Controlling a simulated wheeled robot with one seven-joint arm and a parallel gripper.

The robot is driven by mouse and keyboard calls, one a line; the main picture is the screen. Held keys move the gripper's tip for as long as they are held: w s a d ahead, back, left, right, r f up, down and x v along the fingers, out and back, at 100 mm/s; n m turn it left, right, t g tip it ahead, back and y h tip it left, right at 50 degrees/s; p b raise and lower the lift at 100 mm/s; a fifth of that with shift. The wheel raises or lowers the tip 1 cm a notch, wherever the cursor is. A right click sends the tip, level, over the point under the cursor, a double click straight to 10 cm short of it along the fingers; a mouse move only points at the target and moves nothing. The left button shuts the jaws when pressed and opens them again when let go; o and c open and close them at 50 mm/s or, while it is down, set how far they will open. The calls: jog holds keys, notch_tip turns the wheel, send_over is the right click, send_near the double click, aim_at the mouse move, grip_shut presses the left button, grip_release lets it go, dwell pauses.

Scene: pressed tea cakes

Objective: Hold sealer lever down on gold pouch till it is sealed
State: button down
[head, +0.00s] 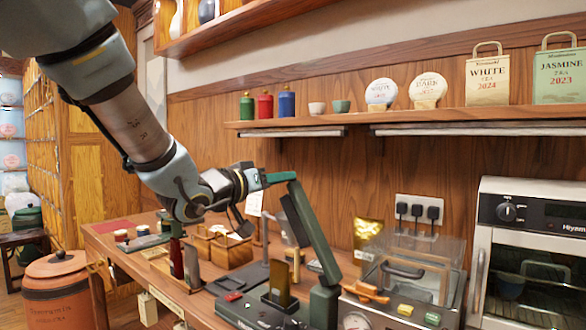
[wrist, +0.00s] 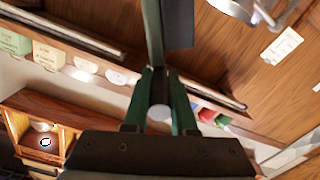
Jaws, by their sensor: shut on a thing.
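The sealer (head: 262,312) is a low dark unit at the front of the counter. Its green lever (head: 318,240) stands raised and steep, with a dark bar beside its upper part. My gripper (head: 282,177) is shut on the lever's top end; in the wrist view the green fingers (wrist: 161,105) close around a pale round end, with the lever (wrist: 152,35) running up the picture. A dull gold pouch (head: 279,284) stands upright at the sealer, beneath the lever. A shinier gold packet (head: 368,231) stands farther back. Whether the pouch's mouth lies between the jaws cannot be told.
A clear-lidded box (head: 415,270) and a steel oven (head: 530,250) stand right of the sealer. Wooden boxes (head: 222,248) and dark red and grey upright items stand to the left. A shelf (head: 400,122) with tins, cups and bags runs above.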

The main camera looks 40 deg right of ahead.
jog(key=w+a+f+n, duration=0.1)
jog(key=w+f+n, duration=0.5)
jog(key=f, duration=0.4)
jog(key=w+a+f+n+p, duration=0.1)
jog(key=w+a+f+n, duration=0.1)
jog(key=w+f+n, duration=0.4)
jog(key=shift+f, duration=1.9)
jog(key=shift+a+f, duration=0.1)
jog(key=shift+a, duration=0.05)
jog(key=c, duration=1)
grip_release()
jog(key=shift+w+f, duration=0.1)
jog(key=shift+o, duration=1.3)
jog(key=b+v, duration=0.2)
jog(key=v, duration=0.8)
jog(key=shift+a, duration=0.35)
